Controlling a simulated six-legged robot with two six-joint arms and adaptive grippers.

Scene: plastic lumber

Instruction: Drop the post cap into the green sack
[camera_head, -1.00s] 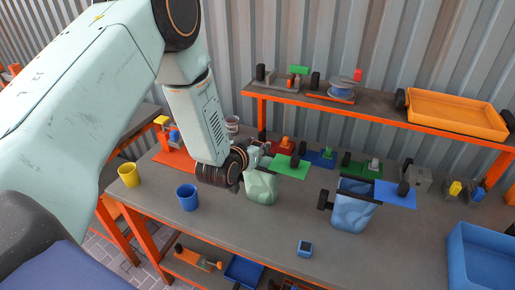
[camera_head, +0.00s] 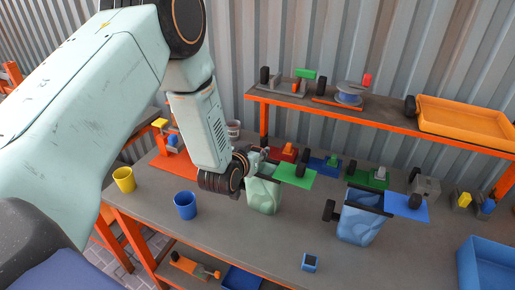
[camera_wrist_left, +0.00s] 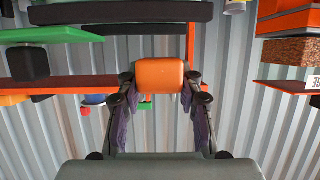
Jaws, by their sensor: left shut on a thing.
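The green sack (camera_head: 263,197) stands on the workbench with its mouth upward, a green plate (camera_head: 296,175) at its right side. My left gripper (camera_head: 262,158) is at the sack's back rim in the head view, partly hidden by its own wrist. In the left wrist view, its fingers (camera_wrist_left: 161,84) are shut on an orange, rounded block, the post cap (camera_wrist_left: 161,76). The head view does not show the cap clearly, so I cannot tell whether it is over the mouth. My right gripper is not in view.
A blue sack (camera_head: 358,222) with a blue plate (camera_head: 407,207) stands to the right. A blue cup (camera_head: 185,206) and yellow cup (camera_head: 123,180) are at left. A raised shelf (camera_head: 385,122) runs behind.

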